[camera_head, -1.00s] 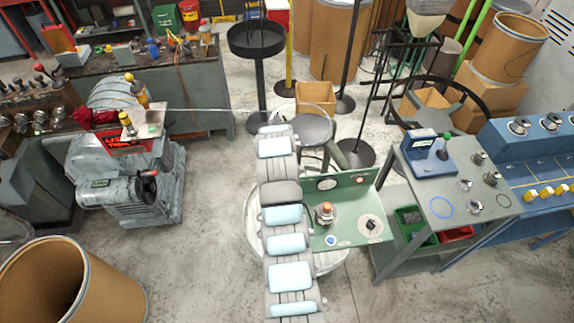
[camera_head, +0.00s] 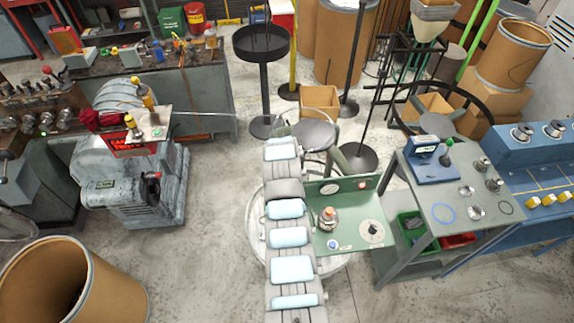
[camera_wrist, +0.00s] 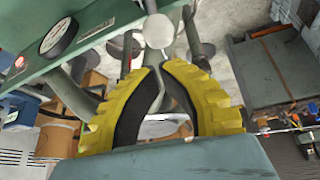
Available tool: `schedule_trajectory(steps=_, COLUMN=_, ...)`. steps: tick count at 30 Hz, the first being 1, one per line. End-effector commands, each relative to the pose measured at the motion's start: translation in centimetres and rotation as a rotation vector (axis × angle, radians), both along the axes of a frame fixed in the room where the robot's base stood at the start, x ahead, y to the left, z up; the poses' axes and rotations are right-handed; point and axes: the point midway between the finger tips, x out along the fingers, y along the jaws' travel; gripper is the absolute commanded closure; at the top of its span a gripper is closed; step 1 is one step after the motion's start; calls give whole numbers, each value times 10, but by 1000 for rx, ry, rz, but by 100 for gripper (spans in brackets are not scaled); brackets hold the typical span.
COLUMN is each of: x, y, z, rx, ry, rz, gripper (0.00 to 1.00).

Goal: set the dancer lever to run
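My gripper shows in the wrist view (camera_wrist: 157,72), with yellow ribbed, black-lined fingers curving inward. Their tips nearly meet, and I see nothing held between them. A pale round knob or rod end (camera_wrist: 157,31) appears just beyond the tips; whether it touches them I cannot tell. In the head view my arm reaches up the middle, and the fingers are hidden at its far end. A green panel (camera_head: 345,208) with a gauge, red lamp and dark selector knob (camera_head: 371,231) stands right of the arm. I cannot tell for sure which part is the dancer lever.
A grey machine (camera_head: 150,200) with levers stands at left. A round dark plate (camera_head: 314,134) lies beside my arm's end. A grey bench (camera_head: 440,185) with a blue device (camera_head: 432,160) stands right. A brown drum (camera_head: 75,285) is front left. Floor between machine and arm is clear.

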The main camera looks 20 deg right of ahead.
Motion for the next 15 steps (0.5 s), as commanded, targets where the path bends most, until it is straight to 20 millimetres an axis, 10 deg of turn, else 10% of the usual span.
schedule_trajectory(steps=15, x=11, y=-7, z=-25, rx=0, ry=0, rz=-1, gripper=100)
